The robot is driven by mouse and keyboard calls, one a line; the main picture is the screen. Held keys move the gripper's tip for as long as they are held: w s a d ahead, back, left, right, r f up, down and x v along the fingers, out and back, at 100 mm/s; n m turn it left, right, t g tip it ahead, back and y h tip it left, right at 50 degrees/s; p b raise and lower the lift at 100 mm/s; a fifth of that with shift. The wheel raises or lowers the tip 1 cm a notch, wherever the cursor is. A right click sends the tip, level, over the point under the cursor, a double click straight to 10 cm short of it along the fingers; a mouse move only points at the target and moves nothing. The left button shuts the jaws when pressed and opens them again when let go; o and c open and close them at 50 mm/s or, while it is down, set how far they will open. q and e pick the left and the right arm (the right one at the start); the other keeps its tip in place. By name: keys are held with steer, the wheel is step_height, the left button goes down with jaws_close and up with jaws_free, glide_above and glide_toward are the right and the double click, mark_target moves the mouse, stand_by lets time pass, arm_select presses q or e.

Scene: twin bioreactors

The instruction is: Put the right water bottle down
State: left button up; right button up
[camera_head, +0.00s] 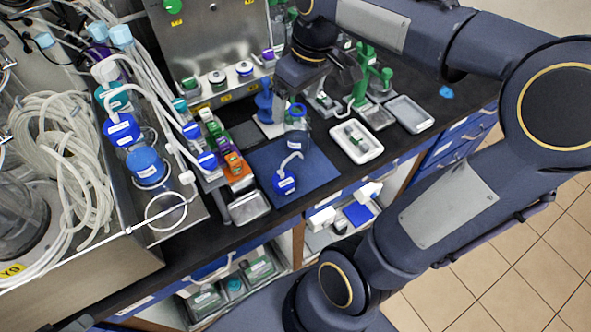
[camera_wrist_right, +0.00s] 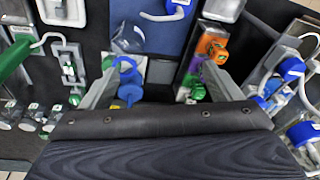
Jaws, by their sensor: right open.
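My right gripper (camera_head: 305,97) is open above the back edge of the blue mat (camera_head: 325,170). Its two fingers are spread wide in the right wrist view (camera_wrist_right: 165,66), with nothing held between them. A clear bottle with a blue ring at its top (camera_head: 296,114) stands at the mat's back edge, close to the fingers. In the wrist view the bottle (camera_wrist_right: 127,40) is beside the left finger's tip; I cannot tell whether they touch. A blue-capped vessel with a white tube (camera_head: 286,181) is on the mat. My left gripper is not in view.
A rack with green, purple and orange items (camera_head: 237,166) borders the mat's left side. A white tray (camera_head: 356,141) and a grey tray (camera_head: 409,114) lie to the right. A blue item on a white pad (camera_head: 264,103) is behind. The mat's front right is clear.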

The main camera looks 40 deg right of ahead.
steer(key=s+a+f+m+t+y, duration=0.1)
steer(key=s+a+f+m+t, duration=0.1)
steer(key=s+a, duration=0.3)
steer(key=s+a+f+m+t+y, duration=0.1)
steer(key=s+a+f, duration=0.3)
steer(key=s, duration=0.3)
steer(key=shift+s+a+f+m+t+y, duration=0.3)
steer(key=shift+a+m+t, duration=0.1)
steer(key=shift+a, duration=0.25)
